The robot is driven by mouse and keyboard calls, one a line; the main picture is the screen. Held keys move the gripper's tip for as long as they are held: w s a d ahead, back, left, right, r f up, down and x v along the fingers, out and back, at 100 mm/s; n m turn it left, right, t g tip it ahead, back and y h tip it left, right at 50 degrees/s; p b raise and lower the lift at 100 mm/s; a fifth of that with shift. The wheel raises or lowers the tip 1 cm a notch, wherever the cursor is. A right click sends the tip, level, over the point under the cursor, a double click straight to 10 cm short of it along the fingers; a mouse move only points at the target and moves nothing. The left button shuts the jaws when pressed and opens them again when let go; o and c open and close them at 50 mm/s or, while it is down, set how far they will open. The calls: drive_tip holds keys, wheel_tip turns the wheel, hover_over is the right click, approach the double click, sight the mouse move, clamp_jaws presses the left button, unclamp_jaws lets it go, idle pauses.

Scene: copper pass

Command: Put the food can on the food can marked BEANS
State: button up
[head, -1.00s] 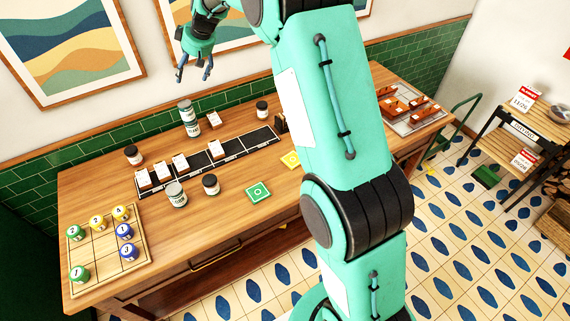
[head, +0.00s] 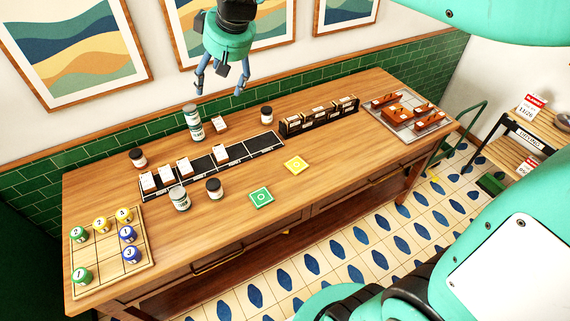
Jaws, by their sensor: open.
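Two pale food cans with dark label bands appear stacked toward the back of the table, an upper can (head: 191,112) over a lower can (head: 196,131). Another pale food can (head: 179,199) stands alone near the front of the black strip. The lettering is too small to read, so I cannot tell which can is marked BEANS. My gripper (head: 220,93) is open and empty, fingers pointing down. In the picture it is above and right of the stacked cans, apart from them.
Dark-lidded jars (head: 137,158), (head: 214,188), (head: 266,115) stand around a black strip (head: 232,154) holding white cards. A board with numbered balls (head: 102,245) is at left. Green (head: 261,198) and yellow (head: 296,165) squares lie in front. A dark rack (head: 318,116) and grey tray (head: 412,123) are right.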

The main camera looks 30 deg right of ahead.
drive_tip(key=s+d+f+m+h, duration=0.1)
drive_tip(key=s+f, duration=0.1)
drive_tip(key=s, duration=1.3)
drive_tip(key=s+d+f+m, duration=0.1)
drive_tip(key=s+f+m, duration=0.1)
drive_tip(key=s, duration=1.3)
drive_tip(key=shift+s+d+f+h, duration=0.3)
drive_tip(key=shift+d+f+h, duration=0.1)
drive_tip(key=shift+f, duration=0.4)
wheel_tip(320, 180, down, 11)
drive_tip(key=b, duration=1.1)
drive_tip(key=shift+f, duration=0.1)
wheel_tip(320, 180, down, 12)
drive_tip(key=b, duration=1.2)
idle(0.8)
